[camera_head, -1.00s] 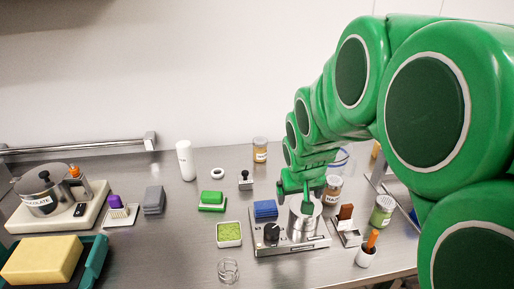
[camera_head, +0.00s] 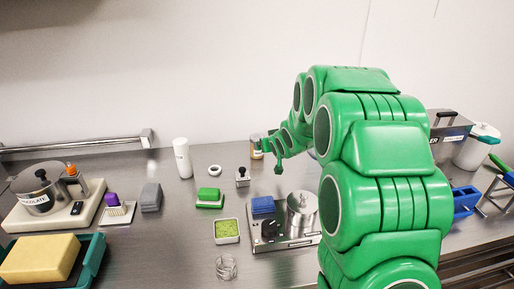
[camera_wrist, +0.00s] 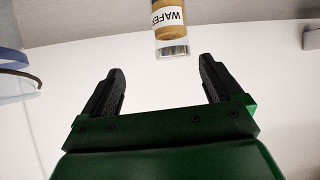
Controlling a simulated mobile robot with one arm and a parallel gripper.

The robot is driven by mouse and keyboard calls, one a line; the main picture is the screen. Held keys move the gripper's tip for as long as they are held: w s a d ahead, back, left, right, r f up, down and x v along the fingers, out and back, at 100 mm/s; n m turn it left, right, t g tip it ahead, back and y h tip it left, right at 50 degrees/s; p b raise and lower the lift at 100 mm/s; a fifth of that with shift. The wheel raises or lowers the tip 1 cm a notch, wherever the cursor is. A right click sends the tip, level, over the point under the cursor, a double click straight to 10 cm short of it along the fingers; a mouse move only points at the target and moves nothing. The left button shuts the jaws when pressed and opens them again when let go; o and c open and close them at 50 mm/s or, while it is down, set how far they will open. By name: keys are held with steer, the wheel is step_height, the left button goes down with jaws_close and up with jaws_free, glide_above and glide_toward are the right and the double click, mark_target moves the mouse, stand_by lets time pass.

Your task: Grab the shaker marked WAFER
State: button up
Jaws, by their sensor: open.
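The WAFER shaker (camera_wrist: 170,20) is a clear jar with tan contents, a white label and a silvery end. In the wrist view it appears upside down at the top, just beyond my fingertips and roughly midway between them. My gripper (camera_wrist: 160,66) is open and empty, with one dark finger on each side. In the head view the shaker (camera_head: 256,149) stands at the back of the steel counter near the wall, partly hidden by my gripper (camera_head: 273,158).
A white bottle (camera_head: 183,158), a white ring (camera_head: 215,168) and a black-handled stamp (camera_head: 242,177) stand left of the shaker. A scale-like device with a metal pot (camera_head: 301,212) is in front. My arm hides the counter to the right.

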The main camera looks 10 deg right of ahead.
mark_target(256, 139)
steer(key=shift+n+t+y, duration=0.3)
steer(key=shift+t+y, duration=0.5)
steer(key=shift+a+x, duration=0.2)
steer(key=shift+x, duration=3)
steer(key=shift+a+x, duration=0.2)
steer(key=shift+x, duration=3)
steer(key=shift+w+f, duration=0.25)
steer(key=shift+f, duration=0.05)
steer(key=shift+c, duration=0.3)
steer(key=c, duration=1)
steer(key=shift+c, duration=0.2)
